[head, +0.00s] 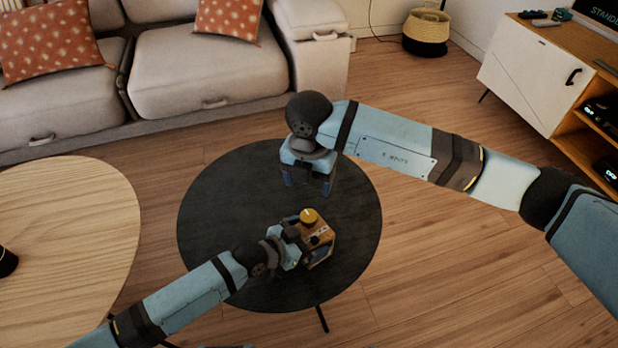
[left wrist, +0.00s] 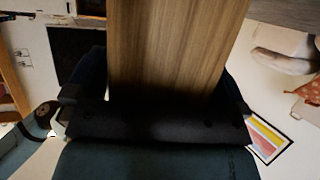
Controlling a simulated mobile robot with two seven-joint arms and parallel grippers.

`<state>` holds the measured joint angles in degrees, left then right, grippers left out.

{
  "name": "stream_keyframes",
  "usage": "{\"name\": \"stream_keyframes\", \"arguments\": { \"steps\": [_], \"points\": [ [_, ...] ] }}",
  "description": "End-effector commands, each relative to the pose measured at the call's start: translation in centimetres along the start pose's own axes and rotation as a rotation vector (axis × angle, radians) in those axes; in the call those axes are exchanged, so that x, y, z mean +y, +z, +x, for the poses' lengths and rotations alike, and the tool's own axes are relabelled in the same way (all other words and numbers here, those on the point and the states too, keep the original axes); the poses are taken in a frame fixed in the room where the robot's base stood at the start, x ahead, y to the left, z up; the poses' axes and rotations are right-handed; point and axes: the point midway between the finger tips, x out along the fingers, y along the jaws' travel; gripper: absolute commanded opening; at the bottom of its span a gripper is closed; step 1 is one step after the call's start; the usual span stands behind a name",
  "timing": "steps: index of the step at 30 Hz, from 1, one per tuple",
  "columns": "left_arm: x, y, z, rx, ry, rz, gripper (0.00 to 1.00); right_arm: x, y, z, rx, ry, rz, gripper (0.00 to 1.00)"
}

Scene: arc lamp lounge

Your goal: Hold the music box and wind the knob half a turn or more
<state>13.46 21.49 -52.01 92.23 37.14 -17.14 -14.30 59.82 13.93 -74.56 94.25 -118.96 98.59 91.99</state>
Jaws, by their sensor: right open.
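The music box (head: 319,237), a small wooden box with a yellow round knob (head: 309,216) on top, is at the front part of the round black table (head: 215,205). My left gripper (head: 305,250) comes in from the left with its fingers on either side of the box, shut on it. In the left wrist view the wooden box face (left wrist: 178,50) fills the space between the dark fingers. I cannot tell whether the box touches the tabletop. My right gripper (head: 307,181) points down, open and empty, behind the box and apart from the knob.
A light wooden round table (head: 70,230) stands at the left. A grey sofa (head: 200,70) is behind, a white and wood cabinet (head: 530,75) at the right, and a basket (head: 426,32) at the back. The rest of the black tabletop looks clear.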

Motion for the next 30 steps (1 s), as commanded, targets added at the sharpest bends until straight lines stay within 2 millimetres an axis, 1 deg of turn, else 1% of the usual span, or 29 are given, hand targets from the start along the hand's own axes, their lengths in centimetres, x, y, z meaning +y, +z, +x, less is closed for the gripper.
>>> {"name": "stream_keyframes", "arguments": {
  "steps": [2,5,8,15,18,21,25,30],
  "points": [
    [0.0,0.0,-0.2,0.0,0.0,0.0,1.0,0.0,0.0,0.0,0.0,0.0,0.0,0.7],
    [0.0,0.0,-1.1,0.0,0.0,0.0,1.0,0.0,0.0,0.0,0.0,0.0,0.0,0.7],
    [0.0,0.1,-2.8,-0.002,0.0,0.002,1.0,0.0,0.0,0.0,0.0,0.0,0.0,0.7],
    [0.0,0.1,-8.0,-0.002,0.001,0.001,1.0,0.0,0.0,0.0,0.0,0.0,0.0,0.7],
    [0.0,0.1,-9.8,-0.002,0.0,0.001,1.0,0.0,0.0,0.0,0.0,0.0,0.0,0.7],
    [0.0,0.1,-11.0,-0.002,-0.001,0.001,1.0,0.0,0.0,0.0,0.0,0.0,0.0,0.7],
    [0.0,0.0,-11.9,-0.001,0.0,0.0,1.0,0.0,0.0,0.0,0.0,0.0,0.0,0.7],
    [0.0,0.0,-12.1,0.0,0.0,0.0,1.0,0.0,0.0,0.0,0.0,0.0,0.0,0.7]
  ]
}}
